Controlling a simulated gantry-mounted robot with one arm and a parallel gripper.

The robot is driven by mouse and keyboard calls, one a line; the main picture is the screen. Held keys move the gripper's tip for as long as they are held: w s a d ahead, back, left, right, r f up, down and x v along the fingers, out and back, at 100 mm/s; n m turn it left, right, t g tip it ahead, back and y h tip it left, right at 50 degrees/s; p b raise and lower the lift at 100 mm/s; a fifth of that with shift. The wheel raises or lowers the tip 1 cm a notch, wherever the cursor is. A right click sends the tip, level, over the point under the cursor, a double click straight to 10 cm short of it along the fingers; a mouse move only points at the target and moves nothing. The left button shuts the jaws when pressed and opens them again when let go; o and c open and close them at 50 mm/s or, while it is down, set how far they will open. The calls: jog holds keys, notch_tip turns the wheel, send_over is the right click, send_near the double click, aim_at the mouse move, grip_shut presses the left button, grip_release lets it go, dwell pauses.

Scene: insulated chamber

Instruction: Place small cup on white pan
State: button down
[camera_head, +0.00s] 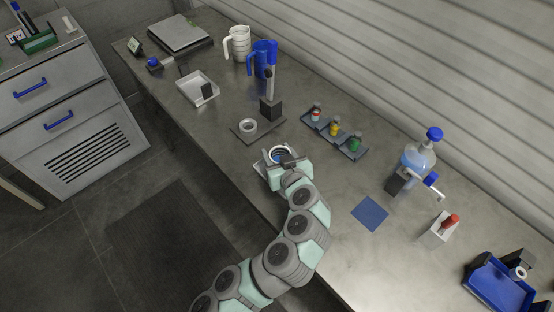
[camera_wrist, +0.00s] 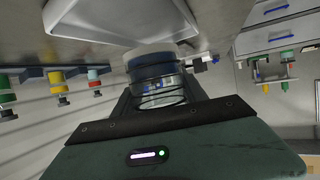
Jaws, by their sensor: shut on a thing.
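The small cup (camera_head: 277,151) has a pale round rim and some blue inside. My gripper (camera_head: 284,162) is shut on it near the front edge of the bench. In the wrist view the cup (camera_wrist: 157,78) sits between the dark fingers and shows a blue band and dark rings. A white pan (camera_head: 261,166) shows partly beneath the cup and gripper in the head view; the gripper hides much of it. The pan (camera_wrist: 75,18) also shows beyond the cup in the wrist view. I cannot tell the gap between cup and pan.
A stand with a black block (camera_head: 270,107) and a ring (camera_head: 248,125) is just behind. A rack (camera_head: 335,134) of small bottles stands to the right. A white tray (camera_head: 197,87) and mugs (camera_head: 238,43) stand farther back. A blue square (camera_head: 370,213) lies flat at right.

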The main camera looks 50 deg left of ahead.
aim_at(277, 160)
jog(key=shift+f, duration=1.55)
jog(key=shift+b, duration=0.3)
jog(key=shift+f, duration=0.2)
jog(key=c, duration=0.6)
grip_release()
jog(key=shift+r, duration=0.2)
jog(key=shift+d+r, duration=0.1)
jog(key=shift+d, duration=0.1)
jog(key=v, duration=1.1)
jog(key=shift+s+d+r+p, duration=0.15)
jog(key=shift+s+d+p, duration=0.05)
jog(key=shift+p, duration=0.15)
